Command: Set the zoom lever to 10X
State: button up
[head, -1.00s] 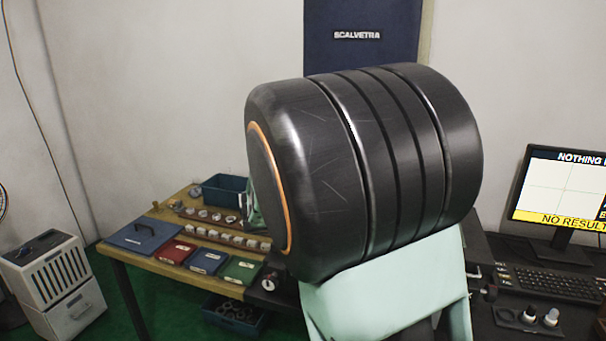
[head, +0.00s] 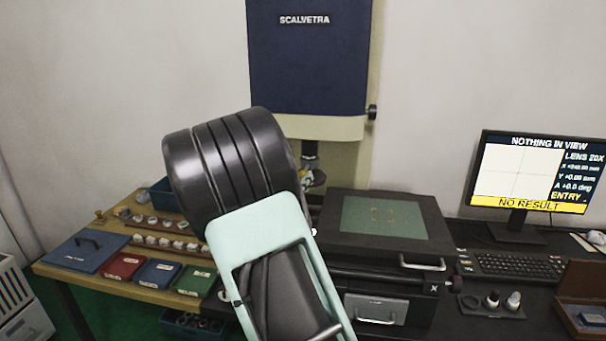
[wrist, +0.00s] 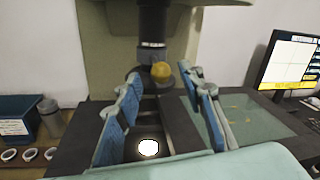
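A yellow round knob (wrist: 161,71), which looks like the end of the zoom lever, shows in the wrist view on the dark lens barrel (wrist: 152,25). My gripper (wrist: 162,84) is open and empty. Its two blue-padded fingers stand left and right of the knob in the picture; I cannot tell how far the knob lies beyond the tips. In the head view my own arm covers most of the gripper and the knob. The monitor (head: 520,172) reads LENS 20X, NOTHING IN VIEW and NO RESULT.
The dark stage (head: 335,207) with a green plate (head: 365,228) lies right of my arm, below the blue machine column (head: 307,60). A lit white spot (wrist: 148,147) shows between the fingers. A wooden table (head: 62,268) with rings and coloured boxes stands left.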

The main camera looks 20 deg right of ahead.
aim_at(303, 171)
jog(key=shift+x, duration=2.35)
jog(key=shift+c, duration=0.2)
grip_shut()
